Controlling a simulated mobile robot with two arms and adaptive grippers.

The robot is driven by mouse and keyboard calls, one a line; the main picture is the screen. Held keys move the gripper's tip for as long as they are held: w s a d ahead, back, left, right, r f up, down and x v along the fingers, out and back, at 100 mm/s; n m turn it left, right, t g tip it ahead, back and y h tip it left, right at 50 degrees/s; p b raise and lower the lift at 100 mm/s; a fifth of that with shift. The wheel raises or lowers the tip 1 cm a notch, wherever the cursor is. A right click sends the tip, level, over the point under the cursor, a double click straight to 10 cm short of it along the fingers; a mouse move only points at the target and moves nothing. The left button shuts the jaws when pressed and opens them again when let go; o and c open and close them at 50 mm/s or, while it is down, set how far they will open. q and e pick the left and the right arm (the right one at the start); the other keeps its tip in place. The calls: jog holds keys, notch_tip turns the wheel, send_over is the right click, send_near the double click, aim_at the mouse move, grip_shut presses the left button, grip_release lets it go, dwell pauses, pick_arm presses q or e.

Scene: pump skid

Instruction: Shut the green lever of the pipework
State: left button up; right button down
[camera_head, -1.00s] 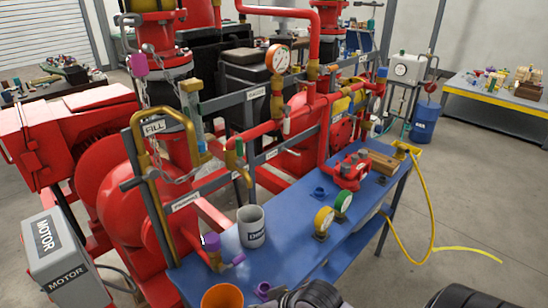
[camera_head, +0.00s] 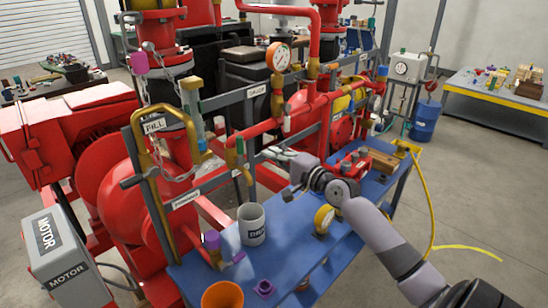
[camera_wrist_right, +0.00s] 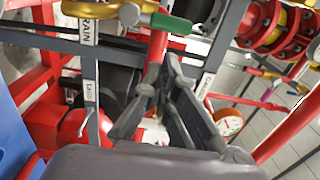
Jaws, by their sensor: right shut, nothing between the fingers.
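The green lever (camera_head: 240,147) hangs on the red and brass pipework at the middle of the head view, beside the red pipe. In the right wrist view a green lever grip (camera_wrist_right: 171,24) on a brass valve arm lies across the top, beyond my fingers. My right gripper (camera_head: 268,153) reaches in from the right over the bench, a little right of the lever and apart from it. In the right wrist view its fingers (camera_wrist_right: 170,68) are together with nothing held. My left gripper is out of view.
Grey rails (camera_head: 220,180) with labels run along the pipework. A yellow hose (camera_head: 428,200) hangs at the right.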

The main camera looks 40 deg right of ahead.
aim_at(242, 143)
jog(key=w+a, duration=0.1)
jog(key=w, duration=0.2)
jog(key=w+a+r+p, duration=0.1)
jog(key=w+a, duration=0.1)
jog(key=w, duration=0.1)
jog(key=w+a+p, duration=0.1)
jog(key=w, duration=0.2)
jog(key=shift+a+r, duration=0.15)
jog(key=shift+r, duration=0.05)
jog(key=shift+s+a+p, duration=0.1)
jog(key=shift+a+p, duration=0.75)
jog(key=shift+p, duration=0.1)
jog(key=shift+s+a+f+p, duration=0.1)
jog(key=shift+a+f+p, duration=0.25)
jog(key=shift+a, duration=0.25)
jog(key=shift+a+f, duration=1.5)
jog(key=s+d+r+p, duration=0.1)
jog(key=s+p, duration=0.2)
jog(key=s, duration=0.6)
jog(key=shift+s+d+r, duration=0.15)
jog(key=shift+s, duration=0.05)
